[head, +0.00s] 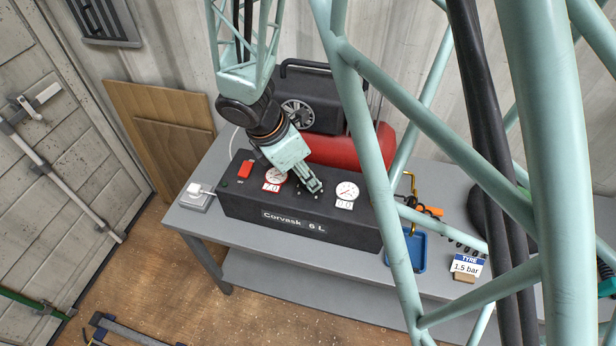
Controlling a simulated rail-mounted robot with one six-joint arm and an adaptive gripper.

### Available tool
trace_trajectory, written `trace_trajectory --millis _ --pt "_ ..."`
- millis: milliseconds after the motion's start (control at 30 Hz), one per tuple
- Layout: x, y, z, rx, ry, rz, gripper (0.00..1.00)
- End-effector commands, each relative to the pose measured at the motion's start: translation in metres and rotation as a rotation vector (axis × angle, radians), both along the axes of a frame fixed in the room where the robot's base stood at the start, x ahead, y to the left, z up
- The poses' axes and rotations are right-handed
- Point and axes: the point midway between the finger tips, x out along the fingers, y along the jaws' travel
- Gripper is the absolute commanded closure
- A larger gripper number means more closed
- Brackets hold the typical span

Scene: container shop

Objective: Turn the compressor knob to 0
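My gripper (315,187) points down at the panel between the two gauges. A few pale dots show on the panel around its fingertips. The knob itself is not distinguishable; the gripper covers that spot. I cannot tell whether the fingers are open, or touching anything.
A red switch (245,169) is at the panel's left, and a white plug sits in a socket box (196,199) beside the compressor. Right of it are a blue tray (409,250), an orange-handled tool (430,211) and a "TYRE 1.5 bar" sign (466,266). My frame blocks much of the right side.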

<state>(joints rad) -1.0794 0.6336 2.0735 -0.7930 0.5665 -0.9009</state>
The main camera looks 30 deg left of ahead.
Motion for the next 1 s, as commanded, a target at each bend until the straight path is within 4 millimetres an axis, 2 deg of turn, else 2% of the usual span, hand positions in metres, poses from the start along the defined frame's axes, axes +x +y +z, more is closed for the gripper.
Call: trace_trajectory --millis 33,133,567,767,1000 --pt "0.0 0.0 0.0 0.0 0.0 0.0 0.72" --pt "0.0 0.0 0.0 0.0 0.0 0.0 0.63" --pt "-0.001 0.0 0.003 0.0 -0.001 -0.001 0.63" --pt "-0.004 0.003 0.013 0.001 -0.001 -0.001 0.63" --pt "-0.012 0.007 0.035 0.002 -0.002 0.0 0.63"
